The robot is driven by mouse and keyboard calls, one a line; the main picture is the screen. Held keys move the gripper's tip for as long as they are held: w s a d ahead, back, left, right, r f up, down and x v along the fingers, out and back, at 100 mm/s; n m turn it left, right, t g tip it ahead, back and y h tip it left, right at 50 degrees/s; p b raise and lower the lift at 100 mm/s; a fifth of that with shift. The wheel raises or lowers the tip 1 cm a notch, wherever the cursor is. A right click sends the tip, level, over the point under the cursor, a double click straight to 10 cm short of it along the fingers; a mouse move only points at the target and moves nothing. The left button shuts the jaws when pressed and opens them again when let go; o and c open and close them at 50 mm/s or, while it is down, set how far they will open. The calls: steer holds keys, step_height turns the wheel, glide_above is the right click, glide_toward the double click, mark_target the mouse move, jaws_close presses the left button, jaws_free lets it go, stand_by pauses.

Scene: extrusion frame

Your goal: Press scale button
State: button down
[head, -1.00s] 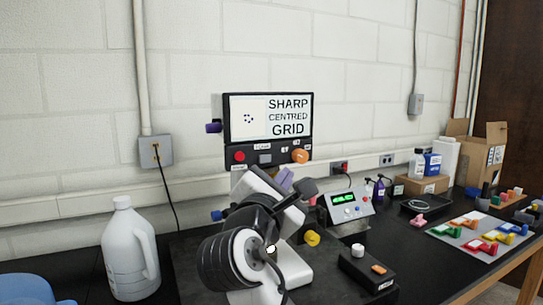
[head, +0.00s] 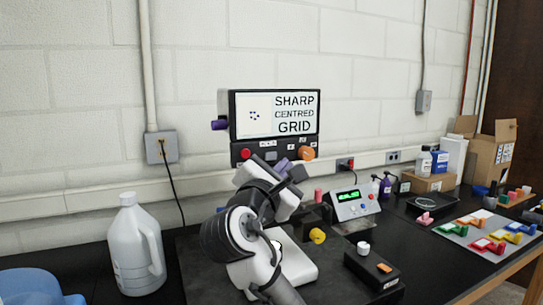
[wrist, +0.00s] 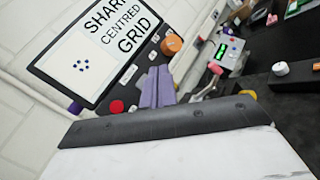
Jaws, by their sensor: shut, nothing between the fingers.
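The instrument's control panel (head: 262,149) sits under a screen (head: 275,115) reading "SHARP CENTRED GRID". It carries a red button (head: 246,153), a grey square button (head: 270,156) in the middle and an orange knob (head: 306,152). The small labels are too blurred to read, so I cannot tell which one says scale. My gripper (head: 284,166) has purple fingers pressed together, empty, just in front of the panel's lower middle. In the wrist view my gripper (wrist: 158,72) points at the panel between the red button (wrist: 117,106) and the orange knob (wrist: 172,45), hiding part of it. Contact cannot be told.
A purple knob (head: 219,125) sticks out left of the screen. A grey box with a green display (head: 354,203) and a black box (head: 372,269) stand to the right. A white jug (head: 136,246) stands at the left. Coloured pieces lie on a mat (head: 463,234) at far right.

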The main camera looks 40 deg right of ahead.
steer(key=shift+w+d, duration=0.25)
steer(key=shift+w, duration=0.7)
steer(key=shift+w+d, duration=0.2)
steer(key=shift+w, duration=0.75)
steer(key=shift+w, duration=0.1)
stand_by(0.5)
steer(key=shift+w+d, duration=0.1)
steer(key=shift+w, duration=0.25)
steer(key=shift+w+d, duration=0.1)
steer(key=shift+w, duration=0.25)
stand_by(0.6)
stand_by(0.4)
steer(key=shift+s+a, duration=0.2)
steer(key=shift+s, duration=0.6)
steer(key=s, duration=0.2)
steer(key=s+a, duration=0.1)
steer(key=s, duration=0.2)
steer(key=shift+a+b, duration=0.1)
steer(key=shift+b, duration=0.3)
